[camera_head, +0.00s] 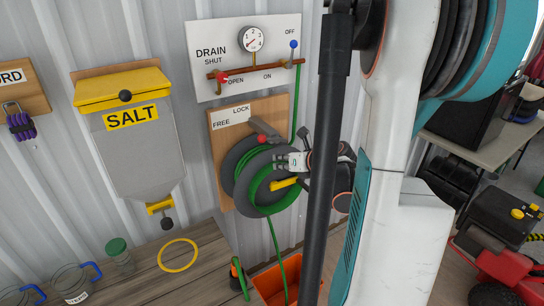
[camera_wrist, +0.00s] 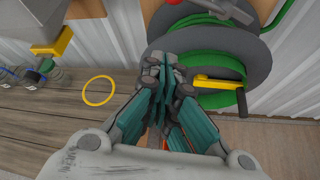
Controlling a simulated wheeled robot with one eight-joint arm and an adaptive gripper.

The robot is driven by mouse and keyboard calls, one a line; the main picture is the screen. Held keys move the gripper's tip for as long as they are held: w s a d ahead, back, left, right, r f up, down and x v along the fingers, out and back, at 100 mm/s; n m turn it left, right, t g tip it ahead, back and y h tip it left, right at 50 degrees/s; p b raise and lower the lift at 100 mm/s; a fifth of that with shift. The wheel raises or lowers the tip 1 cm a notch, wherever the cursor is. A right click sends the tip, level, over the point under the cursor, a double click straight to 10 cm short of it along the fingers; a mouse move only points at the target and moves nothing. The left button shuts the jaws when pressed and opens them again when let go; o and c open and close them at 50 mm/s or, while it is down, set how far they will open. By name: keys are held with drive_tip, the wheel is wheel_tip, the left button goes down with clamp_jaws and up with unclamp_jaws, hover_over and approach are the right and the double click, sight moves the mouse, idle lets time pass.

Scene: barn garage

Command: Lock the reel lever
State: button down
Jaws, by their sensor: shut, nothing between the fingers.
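The hose reel (camera_head: 240,162) is a dark grey drum wound with green hose, mounted on a wooden board (camera_head: 221,150) labelled FREE and LOCK. A grey lever (camera_head: 264,129) sits at the top of the reel below the LOCK label, with a red part (camera_head: 262,139) beside it. The reel also shows in the wrist view (camera_wrist: 255,62), with part of the grey lever (camera_wrist: 236,11) at the top edge. My gripper (camera_head: 285,162) is shut and empty in front of the reel, below the lever and apart from it. In the wrist view its fingertips (camera_wrist: 165,62) overlap the reel's lower left.
A yellow crank (camera_head: 284,183) with a black handle (camera_wrist: 242,102) sticks out from the reel beside my gripper. The drain panel (camera_head: 205,88) is above. A salt box (camera_head: 140,150) hangs left. Below are a wooden bench (camera_head: 135,285), yellow ring (camera_head: 161,261) and orange bin (camera_head: 268,288).

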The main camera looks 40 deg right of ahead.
drive_tip(key=w+d, duration=0.1)
drive_tip(key=w, duration=0.7)
drive_tip(key=shift+w+d+f, duration=0.35)
drive_tip(key=shift+d+f, duration=0.05)
drive_tip(key=shift+d+r, duration=0.15)
drive_tip(key=shift+d, duration=0.05)
